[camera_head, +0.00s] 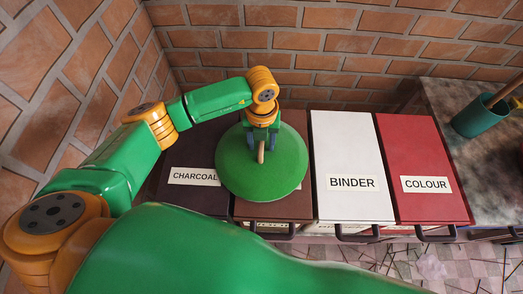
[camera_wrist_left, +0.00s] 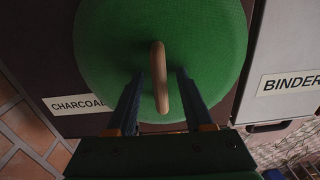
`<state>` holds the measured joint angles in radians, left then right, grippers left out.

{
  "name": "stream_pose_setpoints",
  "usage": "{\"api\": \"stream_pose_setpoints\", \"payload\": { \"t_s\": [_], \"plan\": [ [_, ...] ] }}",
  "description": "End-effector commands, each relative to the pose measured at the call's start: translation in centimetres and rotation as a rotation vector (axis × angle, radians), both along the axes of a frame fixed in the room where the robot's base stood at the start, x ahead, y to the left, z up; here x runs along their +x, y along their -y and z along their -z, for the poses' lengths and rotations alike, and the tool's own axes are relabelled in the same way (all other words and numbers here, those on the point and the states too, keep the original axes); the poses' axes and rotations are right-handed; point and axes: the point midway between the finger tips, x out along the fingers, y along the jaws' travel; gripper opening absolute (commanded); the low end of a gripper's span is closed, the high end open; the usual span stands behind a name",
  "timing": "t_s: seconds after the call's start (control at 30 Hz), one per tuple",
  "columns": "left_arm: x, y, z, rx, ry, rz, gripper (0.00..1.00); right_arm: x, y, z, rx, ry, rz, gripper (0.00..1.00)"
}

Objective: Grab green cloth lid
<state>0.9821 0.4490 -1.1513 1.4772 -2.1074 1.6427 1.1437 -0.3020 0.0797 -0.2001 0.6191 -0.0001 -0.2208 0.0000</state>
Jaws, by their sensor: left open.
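The green cloth lid (camera_head: 283,178) is a round disc lying over the brown box between the charcoal and binder boxes. It has an upright tan handle (camera_head: 261,152) at its middle. In the left wrist view the lid (camera_wrist_left: 215,50) fills the upper middle and the handle (camera_wrist_left: 159,75) stands between the fingers. My left gripper (camera_head: 260,143) is open above the lid, with its fingers (camera_wrist_left: 157,90) on either side of the handle and a gap to each. My right gripper is not in view.
A dark charcoal box (camera_head: 190,198) is left of the lid; a white binder box (camera_head: 342,135) and a red colour box (camera_head: 415,150) are right. A stone counter (camera_head: 450,100) holds a teal cup (camera_head: 478,118). Brick walls close the back and left.

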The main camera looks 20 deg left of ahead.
Motion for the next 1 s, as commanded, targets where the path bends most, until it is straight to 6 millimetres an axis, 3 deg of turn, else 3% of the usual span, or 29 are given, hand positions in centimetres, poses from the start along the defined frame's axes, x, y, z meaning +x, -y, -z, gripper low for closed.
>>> {"api": "stream_pose_setpoints", "payload": {
  "t_s": [0.07, 0.23, 1.0],
  "plan": [
    [0.0, 0.01, 0.01, 0.0, 0.0, 0.0, 0.46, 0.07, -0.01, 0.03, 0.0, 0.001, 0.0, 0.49],
    [0.0, 0.01, -0.01, 0.0, 0.0, 0.0, 0.0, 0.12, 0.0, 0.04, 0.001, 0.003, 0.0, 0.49],
    [0.0, 0.01, -0.05, -0.001, 0.0, 0.0, 0.0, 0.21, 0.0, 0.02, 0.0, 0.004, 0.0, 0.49]
  ]
}}
